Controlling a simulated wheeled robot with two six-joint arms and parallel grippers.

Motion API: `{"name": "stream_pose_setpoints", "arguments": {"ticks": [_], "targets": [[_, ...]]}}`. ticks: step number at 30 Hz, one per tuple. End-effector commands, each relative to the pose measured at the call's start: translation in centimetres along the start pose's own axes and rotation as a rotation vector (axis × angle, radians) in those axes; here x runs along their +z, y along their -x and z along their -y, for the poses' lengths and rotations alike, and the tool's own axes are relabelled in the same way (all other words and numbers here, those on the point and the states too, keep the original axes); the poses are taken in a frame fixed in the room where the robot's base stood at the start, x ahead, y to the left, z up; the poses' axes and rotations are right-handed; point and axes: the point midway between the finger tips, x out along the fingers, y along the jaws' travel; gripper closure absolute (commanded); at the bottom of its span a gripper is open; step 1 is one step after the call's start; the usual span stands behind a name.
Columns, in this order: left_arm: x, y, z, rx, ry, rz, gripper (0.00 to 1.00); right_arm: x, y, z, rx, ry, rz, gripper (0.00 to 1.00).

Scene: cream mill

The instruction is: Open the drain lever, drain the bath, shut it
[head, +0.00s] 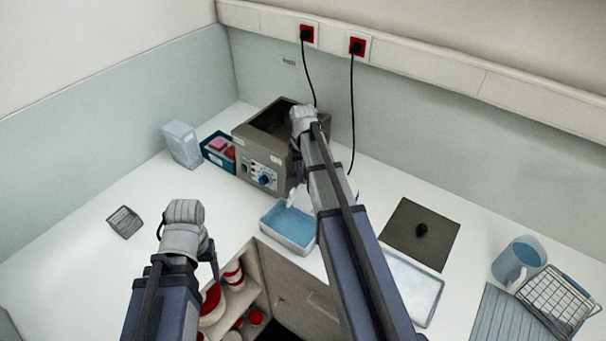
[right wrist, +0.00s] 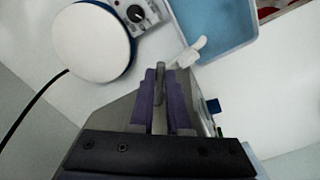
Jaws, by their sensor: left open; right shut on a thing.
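The bath (head: 249,172) is a grey box with an open, dark top and a front panel of knobs, standing at the back of the counter. A white spout (right wrist: 190,52) points over a shallow tray (head: 276,240) holding blue liquid; the tray also shows in the right wrist view (right wrist: 215,22). My right gripper (right wrist: 159,78) is shut on a thin grey piece beside the spout, which looks like the drain lever; how far it is turned I cannot tell. Whether liquid is flowing is unclear. My left gripper (head: 213,262) is open, over the counter's front edge, away from the bath.
A grey lid (head: 418,238) with a black knob lies on the right, near a white tray (head: 410,287). A blue jug (head: 517,260) and a wire basket (head: 558,296) stand far right. A blue bin (head: 217,155) and a clear container (head: 181,145) stand left of the bath.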

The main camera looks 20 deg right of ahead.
Motion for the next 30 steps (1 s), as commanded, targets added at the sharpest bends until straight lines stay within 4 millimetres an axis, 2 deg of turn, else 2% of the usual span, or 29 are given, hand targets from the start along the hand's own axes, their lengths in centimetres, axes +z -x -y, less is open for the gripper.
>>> {"name": "stream_pose_setpoints", "arguments": {"ticks": [14,30], "targets": [[0.0,0.0,0.0,0.0,0.0,0.0,0.32,0.0,0.0,0.3,0.0,-0.054,0.0,1.0],[0.0,0.0,0.0,0.0,0.0,0.0,0.32,-0.5,0.0,2.0,0.0,-0.455,0.0,1.0]]}}
